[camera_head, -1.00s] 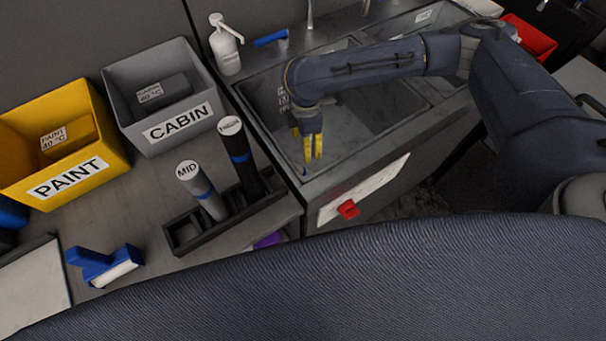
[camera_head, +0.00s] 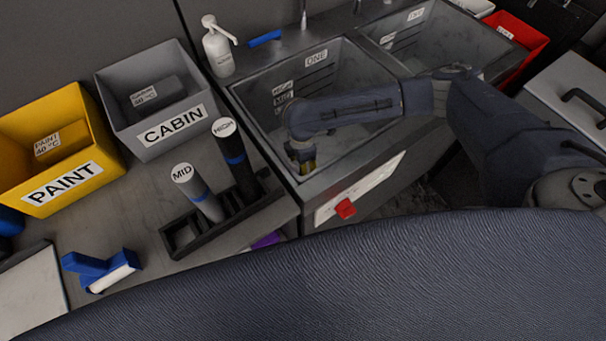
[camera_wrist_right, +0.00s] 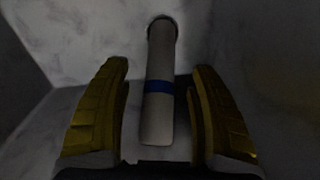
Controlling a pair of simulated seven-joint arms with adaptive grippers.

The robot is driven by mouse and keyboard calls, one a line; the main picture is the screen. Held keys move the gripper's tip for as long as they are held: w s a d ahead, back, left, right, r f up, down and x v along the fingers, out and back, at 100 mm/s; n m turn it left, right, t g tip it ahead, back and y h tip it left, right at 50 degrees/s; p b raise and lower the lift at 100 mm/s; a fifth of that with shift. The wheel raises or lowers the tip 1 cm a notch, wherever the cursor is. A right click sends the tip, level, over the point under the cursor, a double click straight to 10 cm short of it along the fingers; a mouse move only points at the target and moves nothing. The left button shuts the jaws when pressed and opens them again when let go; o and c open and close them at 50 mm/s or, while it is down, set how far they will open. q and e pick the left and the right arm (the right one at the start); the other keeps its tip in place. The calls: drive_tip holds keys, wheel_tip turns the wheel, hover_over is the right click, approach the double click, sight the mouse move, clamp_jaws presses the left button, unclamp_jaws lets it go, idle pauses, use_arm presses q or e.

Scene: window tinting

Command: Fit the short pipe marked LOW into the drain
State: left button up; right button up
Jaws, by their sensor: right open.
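My right gripper (camera_head: 306,168) reaches down into the near corner of the sink basin marked ONE (camera_head: 352,66). In the right wrist view it is open (camera_wrist_right: 160,125), with one yellow finger on each side of a short pale pipe with a blue band (camera_wrist_right: 158,112). Gaps show between the pipe and both fingers. The pipe's far end meets a dark round opening, the drain (camera_wrist_right: 163,20); how deep it sits I cannot tell. No LOW marking shows, and in the head view the pipe is hidden. My left gripper is not in view.
A dark rack (camera_head: 178,240) left of the sink holds the MID pipe (camera_head: 200,195) and HIGH pipe (camera_head: 236,162). A soap bottle (camera_head: 219,52) stands behind. The grey CABIN bin (camera_head: 158,97) and yellow PAINT bin (camera_head: 40,145) are at left. Basin walls surround the right gripper.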

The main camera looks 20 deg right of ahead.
drive_tip(key=shift+s+d+f, duration=0.1)
drive_tip(key=shift+d+f, duration=0.05)
drive_tip(key=shift+f, duration=1.15)
drive_tip(key=shift+d+f, duration=0.1)
drive_tip(key=shift+f, duration=1.15)
drive_tip(key=shift+f, duration=0.1)
clamp_jaws()
